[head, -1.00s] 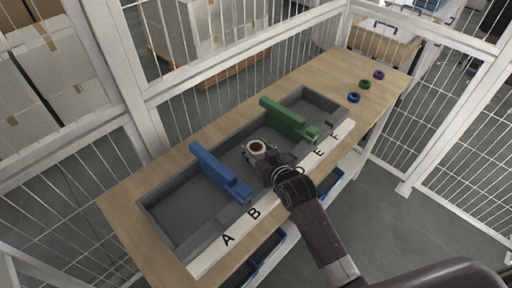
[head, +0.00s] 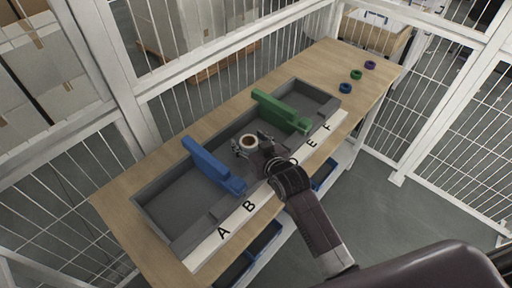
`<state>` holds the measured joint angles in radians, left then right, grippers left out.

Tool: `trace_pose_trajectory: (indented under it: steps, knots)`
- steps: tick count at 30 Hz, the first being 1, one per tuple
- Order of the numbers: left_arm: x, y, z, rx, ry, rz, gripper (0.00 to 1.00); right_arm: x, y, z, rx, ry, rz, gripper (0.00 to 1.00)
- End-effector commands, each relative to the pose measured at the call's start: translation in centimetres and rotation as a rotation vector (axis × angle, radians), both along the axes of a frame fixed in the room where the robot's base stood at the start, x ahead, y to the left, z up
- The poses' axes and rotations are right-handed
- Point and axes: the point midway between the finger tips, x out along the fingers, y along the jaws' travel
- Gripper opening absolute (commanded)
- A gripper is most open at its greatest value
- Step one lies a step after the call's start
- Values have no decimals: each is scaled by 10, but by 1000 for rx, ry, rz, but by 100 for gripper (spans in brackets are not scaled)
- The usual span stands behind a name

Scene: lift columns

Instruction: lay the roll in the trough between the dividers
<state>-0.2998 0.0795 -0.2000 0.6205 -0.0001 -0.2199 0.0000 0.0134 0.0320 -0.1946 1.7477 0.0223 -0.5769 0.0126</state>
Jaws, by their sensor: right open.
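The grey trough (head: 168,219) lies along the wooden table, with a lettered white strip on its near side. A blue divider (head: 211,166) and a green divider (head: 281,111) stand across it. The roll (head: 249,142), white with a brown centre, is in the trough between the two dividers. My right gripper (head: 250,145) is open, with its fingers around the roll's sides. Whether the fingers touch the roll is too small to tell. My right arm hides part of the strip and the near trough wall. My left gripper is not in view.
Blue, green and purple rings (head: 356,75) lie on the table's far right end. The table top (head: 318,68) is bare around them. White mesh fencing stands behind and at the right. Blue bins (head: 262,243) sit on a shelf below the table.

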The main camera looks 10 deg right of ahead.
Motion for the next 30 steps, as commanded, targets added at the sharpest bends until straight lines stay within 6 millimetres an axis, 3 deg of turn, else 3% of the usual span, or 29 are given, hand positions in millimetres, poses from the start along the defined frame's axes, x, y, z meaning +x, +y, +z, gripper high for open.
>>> trace_pose_trajectory:
  steps: [18,30]
  knots:
    - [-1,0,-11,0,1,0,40,-92,-18,37,0,0,0,56]
    - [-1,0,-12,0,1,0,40,-108,-21,45,1,0,0,56]
